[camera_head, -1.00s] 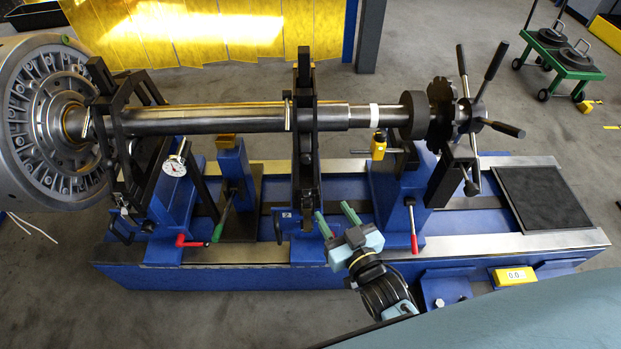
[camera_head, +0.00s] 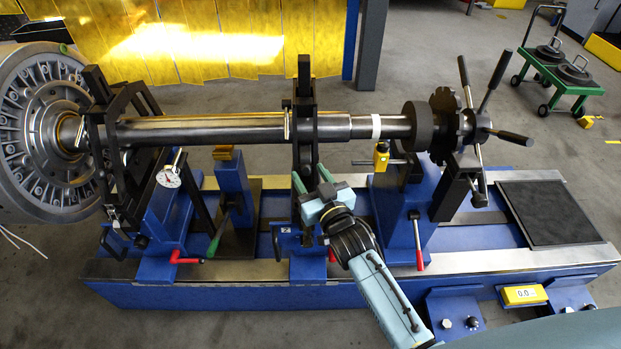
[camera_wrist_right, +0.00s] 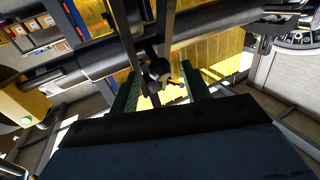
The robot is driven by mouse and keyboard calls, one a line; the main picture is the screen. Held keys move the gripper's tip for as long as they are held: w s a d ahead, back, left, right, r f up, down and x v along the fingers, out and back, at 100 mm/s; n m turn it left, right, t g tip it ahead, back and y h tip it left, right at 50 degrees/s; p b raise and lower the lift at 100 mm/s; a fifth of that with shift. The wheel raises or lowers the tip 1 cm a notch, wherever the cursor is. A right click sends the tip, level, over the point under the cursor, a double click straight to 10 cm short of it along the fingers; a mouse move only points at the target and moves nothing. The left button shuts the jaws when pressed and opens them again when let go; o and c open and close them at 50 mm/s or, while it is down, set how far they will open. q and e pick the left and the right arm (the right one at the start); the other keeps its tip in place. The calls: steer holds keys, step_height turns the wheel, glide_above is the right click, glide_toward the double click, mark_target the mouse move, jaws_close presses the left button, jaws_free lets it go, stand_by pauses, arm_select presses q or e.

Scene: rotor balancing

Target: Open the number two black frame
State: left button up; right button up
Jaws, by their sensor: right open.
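The middle black frame (camera_head: 305,90) stands upright around the steel shaft (camera_head: 215,131) on a blue support with a small label. It looks closed around the shaft, but is seen almost edge-on. My right gripper (camera_head: 311,178) is open just in front of its lower part, with green fingertips pointing up and away. In the right wrist view, black frame bars and a dark knob-like part (camera_wrist_right: 157,69) show between the two spread fingers. Whether a finger touches the frame I cannot tell. My left gripper is not in view.
Another black frame (camera_head: 97,110) stands at the left by the large finned rotor (camera_head: 40,140). A red-handled lever (camera_head: 417,245) is right of my right arm. A spoked handwheel (camera_head: 478,122) is at the shaft's right end. A black mat (camera_head: 545,213) lies on the bed's right end.

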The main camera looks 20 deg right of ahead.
steer(key=shift+w, duration=0.15)
jaws_close()
steer(key=shift+r, duration=0.1)
stand_by(0.3)
